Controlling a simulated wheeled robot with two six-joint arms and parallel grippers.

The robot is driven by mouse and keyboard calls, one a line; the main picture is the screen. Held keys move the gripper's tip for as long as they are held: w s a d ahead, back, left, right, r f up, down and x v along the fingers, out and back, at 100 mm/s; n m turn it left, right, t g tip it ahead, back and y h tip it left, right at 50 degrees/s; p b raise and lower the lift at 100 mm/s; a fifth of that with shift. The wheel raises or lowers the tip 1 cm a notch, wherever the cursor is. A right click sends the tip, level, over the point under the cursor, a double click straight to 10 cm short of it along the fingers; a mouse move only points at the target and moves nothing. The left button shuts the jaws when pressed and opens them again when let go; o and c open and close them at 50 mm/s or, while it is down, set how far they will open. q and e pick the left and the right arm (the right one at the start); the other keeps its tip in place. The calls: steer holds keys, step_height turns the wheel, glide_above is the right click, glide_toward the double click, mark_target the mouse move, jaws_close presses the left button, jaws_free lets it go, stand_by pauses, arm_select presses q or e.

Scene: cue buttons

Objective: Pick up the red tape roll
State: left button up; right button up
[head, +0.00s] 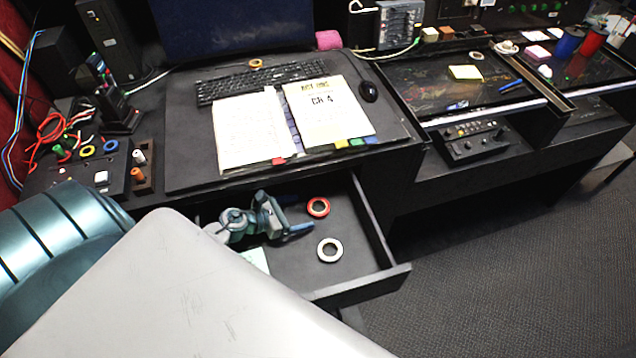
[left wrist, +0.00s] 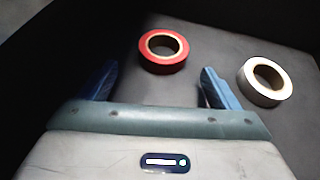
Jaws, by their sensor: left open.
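The red tape roll (head: 318,207) lies flat in the open drawer, near its back. It also shows in the left wrist view (left wrist: 147,52), just beyond and between my fingertips. My left gripper (head: 300,214) is over the drawer, to the left of the red roll, with its fingers apart and nothing between them. In the left wrist view the left gripper (left wrist: 158,80) points toward the roll, and I see no contact. My right gripper is not in view.
A white tape roll (head: 329,250) lies in the drawer (head: 372,284) nearer its front; the left wrist view shows it right of my fingers. A pale paper pad (head: 255,260) is partly hidden. The desk top (head: 185,160) overhangs the drawer's back.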

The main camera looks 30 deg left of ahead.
mark_target(311, 209)
arm_select(q)
steer(key=x, duration=0.1)
steer(key=p+x, duration=0.1)
steer(key=x, duration=0.1)
steer(key=shift+w+d+r+p, duration=0.25)
steer(key=shift+w+d+p, duration=0.05)
steer(key=shift+d, duration=0.1)
steer(key=shift+w+d+f, duration=0.2)
steer(key=shift+w+f, duration=0.1)
steer(key=shift+w, duration=0.05)
steer(key=shift+s, duration=0.1)
steer(key=c, duration=1)
steer(key=shift+c, duration=0.2)
